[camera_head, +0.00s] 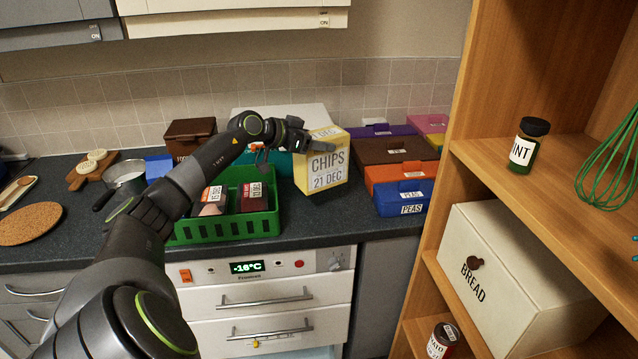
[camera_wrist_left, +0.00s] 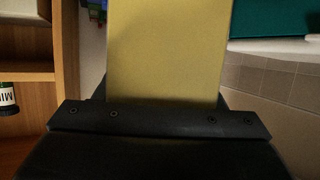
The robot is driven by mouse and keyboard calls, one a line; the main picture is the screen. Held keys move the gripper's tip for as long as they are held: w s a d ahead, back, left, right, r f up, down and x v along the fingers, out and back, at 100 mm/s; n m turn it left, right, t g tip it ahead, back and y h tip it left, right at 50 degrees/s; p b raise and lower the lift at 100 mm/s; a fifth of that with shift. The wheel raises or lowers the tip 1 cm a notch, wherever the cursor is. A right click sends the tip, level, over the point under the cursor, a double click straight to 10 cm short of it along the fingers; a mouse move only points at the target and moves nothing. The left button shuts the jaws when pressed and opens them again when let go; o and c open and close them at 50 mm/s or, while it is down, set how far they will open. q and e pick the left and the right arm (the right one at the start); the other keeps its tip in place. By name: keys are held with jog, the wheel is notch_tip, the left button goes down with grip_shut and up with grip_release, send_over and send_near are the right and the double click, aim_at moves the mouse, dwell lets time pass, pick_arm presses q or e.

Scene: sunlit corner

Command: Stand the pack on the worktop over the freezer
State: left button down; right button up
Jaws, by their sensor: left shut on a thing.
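The yellow CHIPS pack (camera_head: 322,172), labelled 21 DEC, is upright and slightly tilted at the worktop's middle. My left gripper (camera_head: 308,140) is shut on its upper part, and the arm reaches in from the left. In the left wrist view the pack's plain yellow face (camera_wrist_left: 168,55) fills the middle beyond the dark gripper body. I cannot tell whether the pack's base touches the dark worktop (camera_head: 315,222). The white freezer (camera_head: 205,272) is below the worktop, its display reading -16°C. My right gripper is out of view.
A green crate (camera_head: 225,228) with dark packs stands left of the pack. Stacked boxes, including a blue PEAS box (camera_head: 403,198), stand close on its right. A wooden shelf unit (camera_head: 535,165) rises at the right. Worktop in front of the pack is bare.

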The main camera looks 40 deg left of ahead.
aim_at(316, 169)
pick_arm(q)
jog(key=f, duration=0.4)
jog(key=shift+s+d, duration=0.15)
jog(key=shift+s, duration=0.05)
jog(key=shift+w+f, duration=0.1)
jog(key=shift+f, duration=1.95)
jog(key=shift+p, duration=0.35)
jog(key=shift+c, duration=1.6)
grip_release()
jog(key=shift+f, duration=0.1)
jog(key=v, duration=1.2)
jog(key=shift+b, duration=0.3)
